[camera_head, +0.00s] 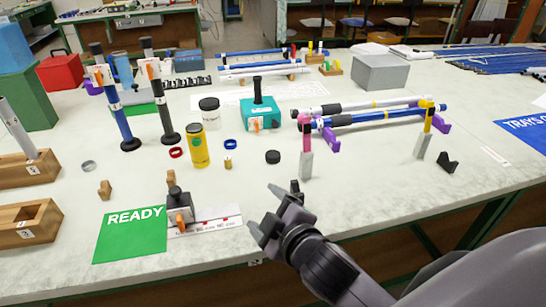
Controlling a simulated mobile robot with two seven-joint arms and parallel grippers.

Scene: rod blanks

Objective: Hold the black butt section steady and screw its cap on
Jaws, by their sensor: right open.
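An upright black rod section (161,107), which looks like the black butt section, stands on the table at the left with its wider dark end down. A white and orange clip is near its top. A small black round piece (272,157) lies apart on the table, right of the jars; it may be the cap, but I cannot tell for sure. My right gripper (264,212) is open and empty near the table's front edge, in front of the black piece. My left gripper is not in view.
A blue rod (122,118) stands just left of the black one. A yellow jar (198,146), a clear jar (210,113) and a teal block (261,114) stand between. A green READY mat (130,232) and a small fixture (180,208) lie front left. Rods rest on supports (332,140) at right.

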